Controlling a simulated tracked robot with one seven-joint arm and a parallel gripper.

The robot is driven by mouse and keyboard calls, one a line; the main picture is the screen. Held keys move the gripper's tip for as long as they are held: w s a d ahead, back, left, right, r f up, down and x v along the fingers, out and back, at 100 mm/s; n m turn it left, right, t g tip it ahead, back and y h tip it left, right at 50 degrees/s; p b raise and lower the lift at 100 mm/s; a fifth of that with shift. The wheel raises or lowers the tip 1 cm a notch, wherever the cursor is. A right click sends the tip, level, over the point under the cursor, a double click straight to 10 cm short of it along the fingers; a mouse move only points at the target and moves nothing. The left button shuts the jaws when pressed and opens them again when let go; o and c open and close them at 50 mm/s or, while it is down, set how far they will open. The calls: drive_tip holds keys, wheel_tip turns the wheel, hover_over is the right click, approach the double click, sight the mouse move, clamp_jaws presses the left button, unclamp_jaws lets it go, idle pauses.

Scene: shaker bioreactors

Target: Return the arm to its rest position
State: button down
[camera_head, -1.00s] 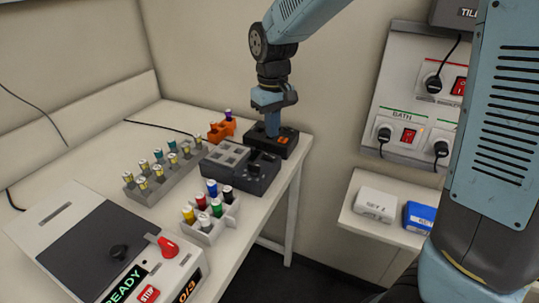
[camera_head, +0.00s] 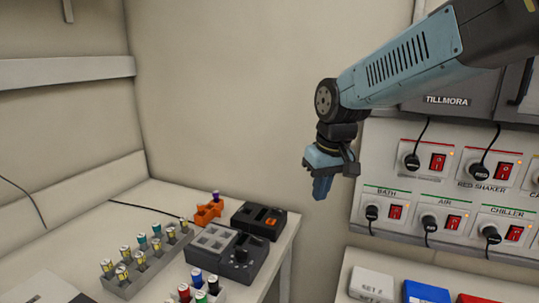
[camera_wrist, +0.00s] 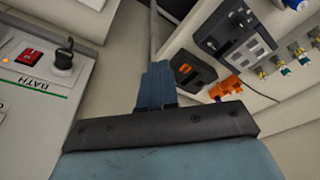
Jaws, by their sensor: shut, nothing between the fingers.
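My gripper (camera_head: 320,188) hangs in the air in the head view, in front of the bare back wall and left of the switch panel. Its blue fingers point down and are shut with nothing between them. In the wrist view the closed fingers (camera_wrist: 157,85) show above the dark gripper body. The gripper is apart from the bench, above and to the right of the black device with an orange part (camera_head: 259,220). My arm reaches in from the upper right.
The switch panel (camera_head: 400,235) with plugs and red switches is close right of the gripper. Below it, a shelf holds a white box (camera_head: 371,284) and a blue box (camera_head: 426,293). The bench has a grey device (camera_head: 240,258), an orange holder (camera_head: 208,213) and a vial rack (camera_head: 150,262).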

drive_tip(key=s+d+r+m+t+h, duration=0.1)
drive_tip(key=s+d+r+m+t, duration=0.2)
drive_tip(key=s+d, duration=0.9)
drive_tip(key=shift+s+r+m, duration=0.15)
drive_tip(key=shift+s+m, duration=0.2)
drive_tip(key=shift+m, duration=0.35)
